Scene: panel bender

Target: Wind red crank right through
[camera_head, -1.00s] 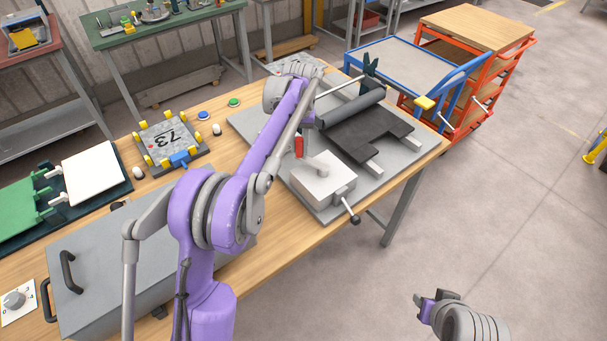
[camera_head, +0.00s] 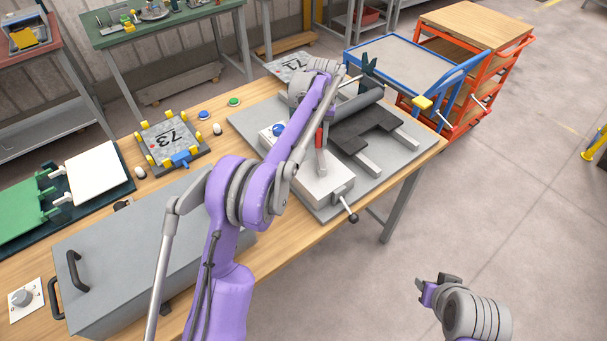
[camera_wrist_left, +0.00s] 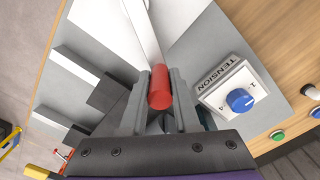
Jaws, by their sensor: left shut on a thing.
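The red crank handle (camera_head: 319,138) stands above the white gearbox block (camera_head: 330,187) of the panel bender on the bench. In the left wrist view the red handle (camera_wrist_left: 160,88) sits between the two grey fingers of my left gripper (camera_wrist_left: 162,74), which is shut on it. The pale crank arm (camera_wrist_left: 142,35) runs away from the handle. In the head view my left forearm partly hides the gripper. A dark sheet (camera_head: 375,127) lies beside the dark roller (camera_head: 352,108). My right gripper (camera_head: 436,283) hangs empty over the floor, apparently open.
A blue tension knob (camera_wrist_left: 240,100) is on a plate near the handle. A lever with a black ball (camera_head: 353,217) sticks out of the block. A grey chest (camera_head: 130,250) and a number 73 plate (camera_head: 172,140) are on the bench.

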